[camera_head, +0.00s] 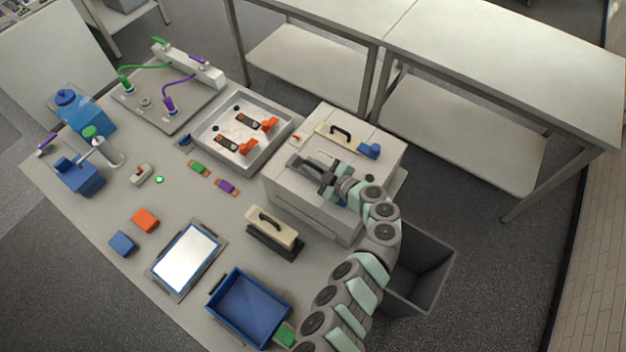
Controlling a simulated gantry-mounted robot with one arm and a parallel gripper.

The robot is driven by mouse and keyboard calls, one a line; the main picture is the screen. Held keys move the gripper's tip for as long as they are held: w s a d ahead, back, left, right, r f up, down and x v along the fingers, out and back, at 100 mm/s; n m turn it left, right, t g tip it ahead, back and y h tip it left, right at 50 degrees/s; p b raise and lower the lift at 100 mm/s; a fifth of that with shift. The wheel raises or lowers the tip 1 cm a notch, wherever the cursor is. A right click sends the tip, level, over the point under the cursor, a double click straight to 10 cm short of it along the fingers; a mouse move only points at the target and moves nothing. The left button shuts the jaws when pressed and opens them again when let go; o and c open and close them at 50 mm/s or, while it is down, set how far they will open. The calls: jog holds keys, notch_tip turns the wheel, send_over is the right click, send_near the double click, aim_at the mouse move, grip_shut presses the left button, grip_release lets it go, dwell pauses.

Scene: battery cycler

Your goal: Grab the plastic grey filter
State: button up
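I cannot tell for certain which thing is the plastic grey filter. A cream block with a dark handle and dark grey base (270,231) lies on the table left of the white-grey box machine (315,215). A similar cream plate with a black handle (338,135) lies on top of the machine towards the back. My gripper (299,172) is above the machine's top, pointing left. Its dark fingers look apart, and nothing shows between them. My wrist hides part of the machine's right side.
A metal tray (209,144) with orange-ended holders stands behind left. A blue bin (223,306) and a white-screened tablet (186,256) are at the front. A dark open bin (437,268) stands on the floor to the right.

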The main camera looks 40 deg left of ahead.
grip_shut()
jog(key=shift+r, duration=0.2)
dwell(1.2)
